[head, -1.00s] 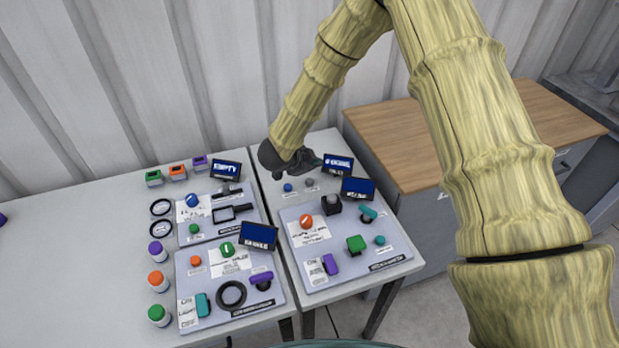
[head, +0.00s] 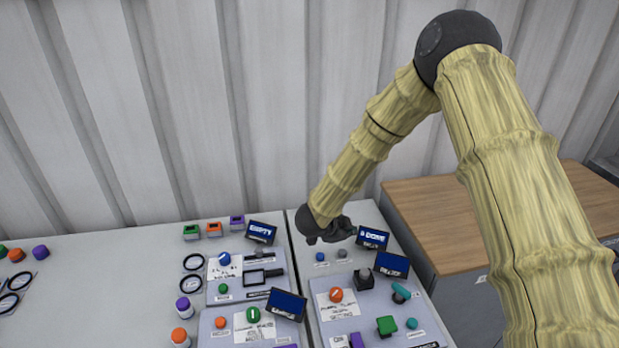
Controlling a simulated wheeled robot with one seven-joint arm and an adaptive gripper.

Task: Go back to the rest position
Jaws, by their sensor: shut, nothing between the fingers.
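My gripper (head: 338,232) is a dark grey hand at the end of my yellow-green, bamboo-like arm. It hangs over the back part of the right table, above a blue knob (head: 320,257) and a grey knob (head: 342,253), and left of a small screen (head: 372,239). It looks shut and holds nothing that I can see. The fingertips are small in this view, and it appears clear of the panels.
Panels with knobs, buttons and screens cover the tables; an orange dial (head: 336,295) and a green dial (head: 253,314) show. A wooden-topped cabinet (head: 480,205) is at right, a corrugated wall (head: 200,120) behind. The left table (head: 110,270) has bare room.

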